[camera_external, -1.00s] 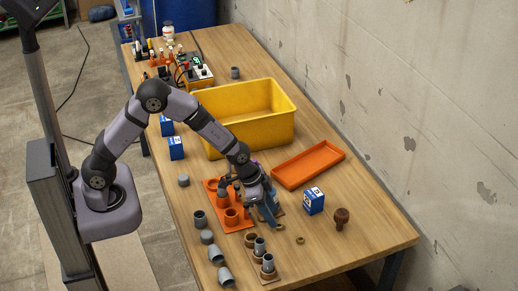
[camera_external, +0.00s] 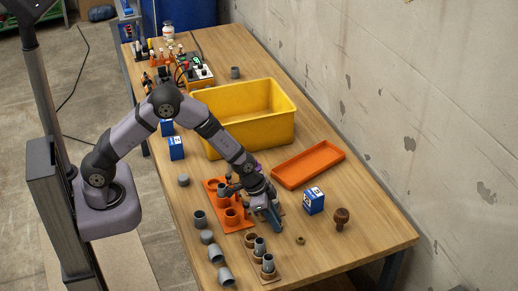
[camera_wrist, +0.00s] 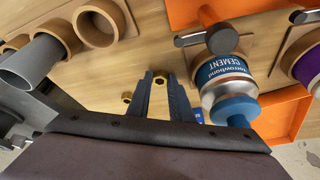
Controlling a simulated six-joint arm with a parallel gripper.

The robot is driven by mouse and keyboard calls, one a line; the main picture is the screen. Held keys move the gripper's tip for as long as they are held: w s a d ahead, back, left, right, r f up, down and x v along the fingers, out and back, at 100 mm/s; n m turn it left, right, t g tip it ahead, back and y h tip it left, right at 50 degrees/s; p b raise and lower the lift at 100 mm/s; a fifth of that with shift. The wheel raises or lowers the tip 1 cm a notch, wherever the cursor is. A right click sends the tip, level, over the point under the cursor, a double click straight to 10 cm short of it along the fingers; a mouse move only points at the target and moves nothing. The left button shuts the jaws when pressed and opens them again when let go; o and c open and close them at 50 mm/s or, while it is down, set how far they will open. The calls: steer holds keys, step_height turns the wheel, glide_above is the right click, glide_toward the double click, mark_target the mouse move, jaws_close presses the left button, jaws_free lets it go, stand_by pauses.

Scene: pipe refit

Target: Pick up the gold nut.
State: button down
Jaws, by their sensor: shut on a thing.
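A gold nut (camera_wrist: 160,81) sits between my fingertips in the wrist view. My gripper (camera_wrist: 161,78) is shut on it, low at the wooden table top. In the external view my gripper (camera_external: 277,229) points down near the table's front, and its fingers hide the held nut. A second brass-coloured nut (camera_external: 300,240) lies on the table to the right of my gripper. A nut also shows left of the fingers in the wrist view (camera_wrist: 127,97).
A can labelled cement (camera_wrist: 224,82) stands close to the right of my fingers in the wrist view. A blue box (camera_external: 314,201), a brown knob-like object (camera_external: 341,218) and an orange tray (camera_external: 307,165) are nearby. Grey pipe pieces (camera_external: 226,277) stand front left. A yellow bin (camera_external: 222,143) is behind.

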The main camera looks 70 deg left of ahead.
steer(key=shift+r, duration=0.1)
step_height(320, 180, up, 10)
steer(key=shift+b, duration=0.4)
steer(key=shift+w, duration=0.1)
stand_by(0.4)
